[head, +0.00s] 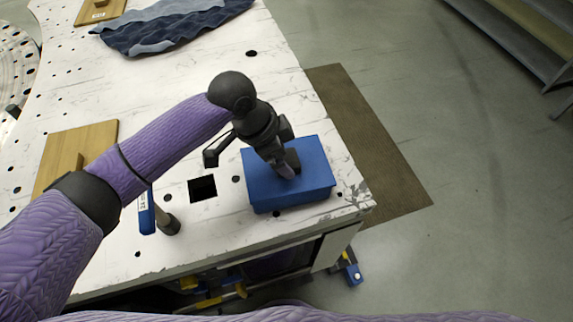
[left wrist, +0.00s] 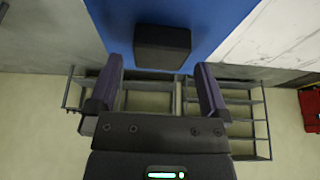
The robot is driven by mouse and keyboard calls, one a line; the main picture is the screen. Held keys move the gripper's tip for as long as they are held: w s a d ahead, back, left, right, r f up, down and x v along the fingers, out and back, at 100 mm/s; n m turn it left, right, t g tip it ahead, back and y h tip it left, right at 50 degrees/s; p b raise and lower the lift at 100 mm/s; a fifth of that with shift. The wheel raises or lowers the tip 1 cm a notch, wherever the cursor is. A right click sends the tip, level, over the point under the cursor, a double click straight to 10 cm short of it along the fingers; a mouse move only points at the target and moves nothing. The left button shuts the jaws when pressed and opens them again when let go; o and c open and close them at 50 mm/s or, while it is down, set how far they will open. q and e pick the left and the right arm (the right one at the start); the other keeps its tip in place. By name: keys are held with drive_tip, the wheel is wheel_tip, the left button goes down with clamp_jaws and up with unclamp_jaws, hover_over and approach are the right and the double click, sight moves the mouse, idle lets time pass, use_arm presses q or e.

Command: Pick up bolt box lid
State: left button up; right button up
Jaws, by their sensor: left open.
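The blue bolt box (head: 292,202) stands near the front right corner of the white table, with its flat blue lid (head: 316,168) on top. A black block-shaped handle (head: 293,158) sits on the lid, partly hidden by my gripper in the head view. My left gripper (head: 284,168) reaches down over the lid. In the left wrist view, the open gripper (left wrist: 159,68) has its two fingers apart, with the black handle (left wrist: 162,47) ahead of and between their tips. The lid (left wrist: 218,22) fills the upper middle there. I cannot tell how far the tips are from the handle.
A wooden board (head: 62,150) lies at the left, partly behind my arm. Dark blue cloth (head: 170,25) lies at the back. Floor is open to the right.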

use_arm(q)
drive_tip(key=shift+x, duration=0.95)
drive_tip(key=shift+r, duration=0.1)
drive_tip(key=c, duration=1.2)
